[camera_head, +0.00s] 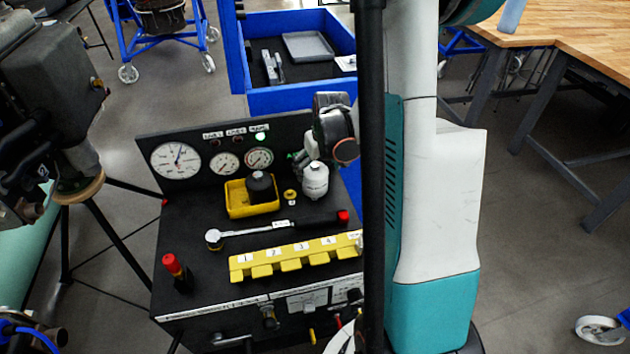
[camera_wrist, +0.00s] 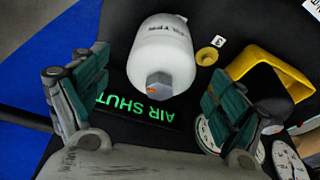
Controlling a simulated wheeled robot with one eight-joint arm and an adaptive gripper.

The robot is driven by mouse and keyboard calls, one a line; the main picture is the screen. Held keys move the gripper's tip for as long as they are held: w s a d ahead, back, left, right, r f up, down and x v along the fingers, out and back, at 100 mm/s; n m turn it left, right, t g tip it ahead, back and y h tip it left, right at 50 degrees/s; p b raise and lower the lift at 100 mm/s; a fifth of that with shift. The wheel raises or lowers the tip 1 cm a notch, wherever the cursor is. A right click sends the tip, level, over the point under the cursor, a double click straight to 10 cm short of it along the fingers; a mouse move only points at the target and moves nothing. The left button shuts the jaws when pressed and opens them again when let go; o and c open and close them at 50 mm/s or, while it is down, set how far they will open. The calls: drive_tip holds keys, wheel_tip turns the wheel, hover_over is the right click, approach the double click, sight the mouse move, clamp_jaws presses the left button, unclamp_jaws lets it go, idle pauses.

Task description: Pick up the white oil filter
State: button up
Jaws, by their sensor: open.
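The white oil filter (camera_head: 315,181) stands on the black bench top, right of the yellow tray, in the head view. In the wrist view the filter (camera_wrist: 164,50) is at upper middle, its grey hex end facing my gripper. My gripper (camera_wrist: 148,103) is open and empty, with one finger on each side below the filter. The filter lies ahead of the fingertips, and no contact shows.
A yellow tray (camera_head: 236,208) holds a black part (camera_head: 262,186) beside the filter. A small yellow ring (camera_head: 290,195) lies between them. The gauge panel (camera_head: 190,143) rises behind. A torque wrench (camera_head: 250,232) and a numbered yellow rack (camera_head: 290,262) lie in front.

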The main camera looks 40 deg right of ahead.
drive_tip(key=b+x, duration=0.2)
drive_tip(key=x, duration=0.2)
drive_tip(key=shift+w+f, duration=0.1)
drive_tip(key=shift+f, duration=0.25)
drive_tip(key=shift+r, duration=0.1)
drive_tip(key=c, duration=1.6)
drive_tip(key=shift+r, duration=0.1)
wheel_tip(320, 180, up, 20)
drive_tip(key=p, duration=0.6)
drive_tip(key=shift+p, duration=0.4)
